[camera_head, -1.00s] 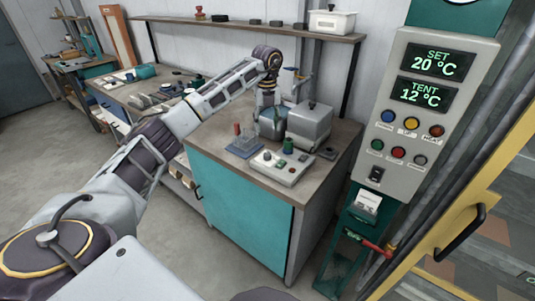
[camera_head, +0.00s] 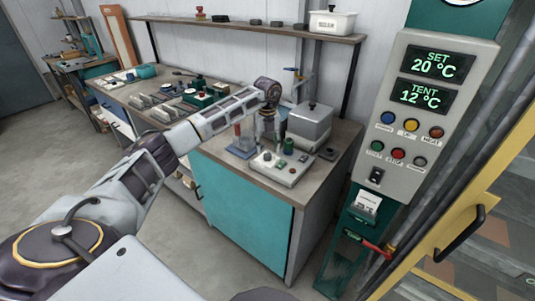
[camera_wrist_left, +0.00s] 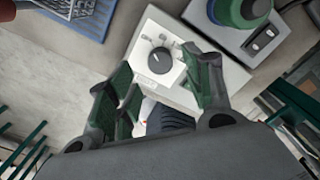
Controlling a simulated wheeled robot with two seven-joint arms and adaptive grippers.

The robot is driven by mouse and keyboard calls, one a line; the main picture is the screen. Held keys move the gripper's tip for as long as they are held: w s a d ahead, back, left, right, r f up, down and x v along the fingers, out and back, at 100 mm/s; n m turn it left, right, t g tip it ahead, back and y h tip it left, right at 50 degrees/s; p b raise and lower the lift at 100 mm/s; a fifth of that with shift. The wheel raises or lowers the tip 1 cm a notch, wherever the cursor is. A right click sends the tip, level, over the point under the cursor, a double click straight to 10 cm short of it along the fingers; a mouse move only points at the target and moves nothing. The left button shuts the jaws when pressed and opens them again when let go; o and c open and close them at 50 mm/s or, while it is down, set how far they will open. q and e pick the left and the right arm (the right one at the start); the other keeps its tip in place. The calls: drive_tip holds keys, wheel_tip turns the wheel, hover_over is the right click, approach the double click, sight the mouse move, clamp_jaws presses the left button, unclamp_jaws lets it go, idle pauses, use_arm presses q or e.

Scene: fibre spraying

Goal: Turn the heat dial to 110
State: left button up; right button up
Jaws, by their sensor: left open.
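In the left wrist view a dark round dial (camera_wrist_left: 160,60) with a pale pointer line sits on a white box (camera_wrist_left: 146,30), with a smaller knob just above it. My left gripper (camera_wrist_left: 165,70) is open, its green-padded fingers on either side of the dial, and holds nothing. Whether a finger touches the dial I cannot tell. The dial's scale is too small to read. In the head view my left gripper (camera_head: 266,127) points down over the worktop, hiding what is behind it. My right gripper is out of view.
In the head view, a grey box (camera_head: 309,124) stands right of my gripper, and a control box (camera_head: 283,169) in front.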

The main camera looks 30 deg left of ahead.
sight(268, 155)
use_arm(q)
wheel_tip(268, 155, down, 4)
drive_tip(key=shift+r, duration=0.1)
drive_tip(key=shift+f, duration=0.3)
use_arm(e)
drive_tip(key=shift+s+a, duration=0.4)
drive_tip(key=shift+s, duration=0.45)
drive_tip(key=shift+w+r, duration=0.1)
